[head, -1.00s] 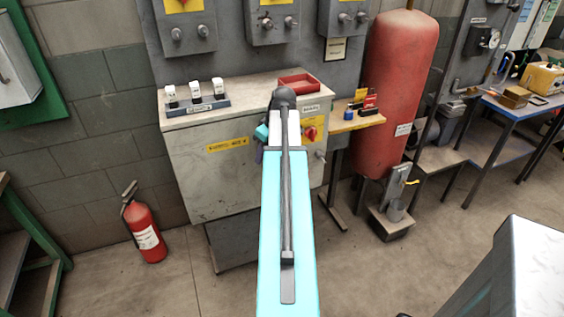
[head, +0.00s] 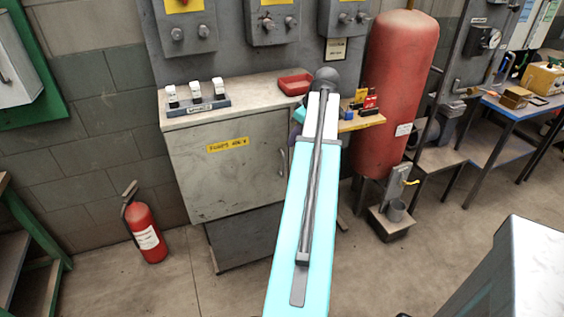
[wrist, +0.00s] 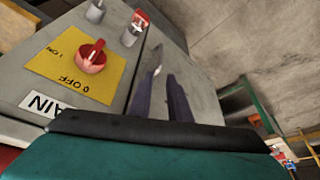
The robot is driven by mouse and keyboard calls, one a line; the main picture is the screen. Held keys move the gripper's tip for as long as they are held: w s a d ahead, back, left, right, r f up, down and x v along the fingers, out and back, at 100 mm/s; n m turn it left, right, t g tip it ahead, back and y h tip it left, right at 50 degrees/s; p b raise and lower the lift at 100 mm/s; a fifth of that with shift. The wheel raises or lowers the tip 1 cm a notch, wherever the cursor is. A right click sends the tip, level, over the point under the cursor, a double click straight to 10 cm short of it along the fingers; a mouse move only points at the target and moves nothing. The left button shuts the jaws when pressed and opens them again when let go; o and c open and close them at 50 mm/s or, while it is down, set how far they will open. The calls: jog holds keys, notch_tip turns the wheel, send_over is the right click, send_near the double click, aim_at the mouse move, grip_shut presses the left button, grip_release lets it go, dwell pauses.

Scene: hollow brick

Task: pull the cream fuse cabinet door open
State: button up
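The cream fuse cabinet door (head: 225,170) is shut flat in the cabinet front in the head view and bears a yellow label. Its upright grey bar handle (head: 283,162) is near the door's right edge, just left of my arm. My gripper (head: 296,130) is mostly hidden behind my arm there. In the wrist view my gripper (wrist: 160,78) shows two dark purple fingers with a gap between them and nothing clearly held. A thin shiny piece (wrist: 158,58), perhaps the handle, lies just beyond the fingertips. I cannot tell whether they touch it.
A red rotary switch (wrist: 92,58) on a yellow plate projects beside the fingers. A red tray (head: 295,84) and a switch block (head: 197,105) sit on the cabinet top. A red tank (head: 398,90) stands right, a fire extinguisher (head: 146,232) left. Floor before the door is clear.

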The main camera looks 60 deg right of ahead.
aim_at(283, 160)
jog(key=shift+p+x, duration=1.1)
jog(key=shift+x, duration=5.75)
jog(key=shift+c, duration=0.4)
jog(key=shift+s, duration=0.1)
grip_shut()
jog(key=shift+a, duration=0.2)
